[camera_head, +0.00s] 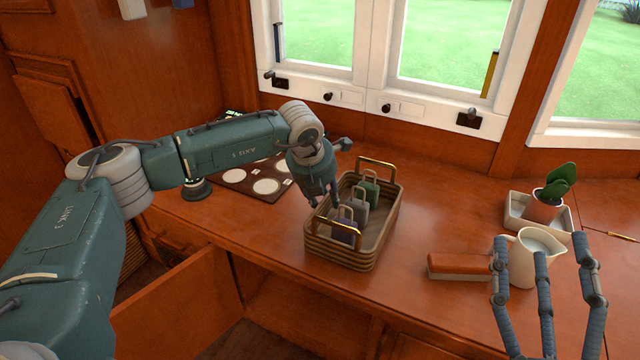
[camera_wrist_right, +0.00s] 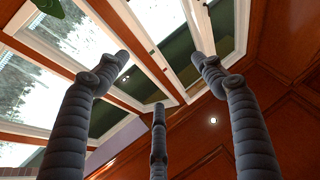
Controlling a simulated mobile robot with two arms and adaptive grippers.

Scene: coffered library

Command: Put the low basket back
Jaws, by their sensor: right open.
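The low basket (camera_head: 335,253) stands on the wooden counter in the middle of the head view. It is woven, with a raised handle at its far end and another at its near end. Several small bag-shaped items with handles, one of them green (camera_head: 369,190), stand in it. My left gripper (camera_head: 324,200) points down at the basket's left side, close to the rim and the small items. Its fingers are small and partly overlap the basket, so contact and finger opening are unclear. My right gripper (camera_head: 545,245) is open and empty at the lower right; its spread fingers also show in the right wrist view (camera_wrist_right: 160,72).
A cream pitcher (camera_head: 522,262) and a reddish-brown block (camera_head: 458,267) stand right of the basket. A potted plant (camera_head: 545,205) sits in a pale tray. A board with white discs (camera_head: 267,186) lies behind my left arm. Below the counter, a cabinet door (camera_head: 180,310) stands open.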

